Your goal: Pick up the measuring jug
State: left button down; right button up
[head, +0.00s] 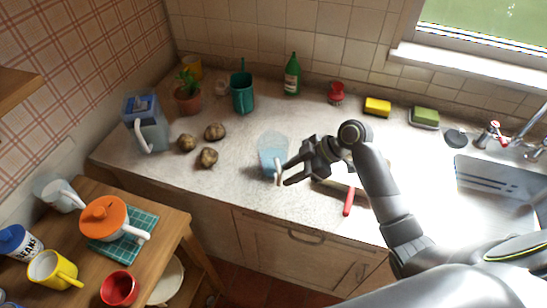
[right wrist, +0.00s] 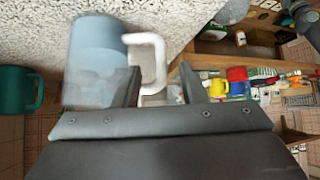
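The measuring jug (head: 271,152) is clear with pale blue in it and a white handle. It stands upright on the counter, near its front edge. My right gripper (head: 286,173) is at the handle side of the jug, its fingers apart. In the right wrist view the jug (right wrist: 95,50) is at upper left, and its white handle (right wrist: 158,55) shows between the two open fingers of my right gripper (right wrist: 162,85). I cannot tell whether a finger touches the handle. My left gripper is not in view.
Several brown potatoes (head: 214,131) lie left of the jug. A green mug (head: 243,95), a green bottle (head: 292,76) and a potted plant (head: 188,98) stand behind. A red-handled utensil (head: 349,201) lies at right, under my arm. The sink (head: 500,185) is at far right.

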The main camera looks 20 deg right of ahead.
aim_at(281, 179)
jog(key=shift+a+f+p, duration=0.25)
jog(key=shift+a+p, duration=0.1)
jog(key=p+x, duration=0.1)
jog(key=x, duration=0.2)
jog(key=shift+a+f, duration=0.1)
jog(key=shift+f, duration=0.05)
jog(key=shift+w+a+f, duration=0.1)
jog(key=shift+a+f, duration=0.2)
jog(key=shift+f, duration=0.1)
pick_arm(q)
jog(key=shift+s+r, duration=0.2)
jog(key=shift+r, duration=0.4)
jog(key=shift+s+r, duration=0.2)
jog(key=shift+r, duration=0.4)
pick_arm(e)
jog(key=shift+d, duration=0.1)
grip_shut()
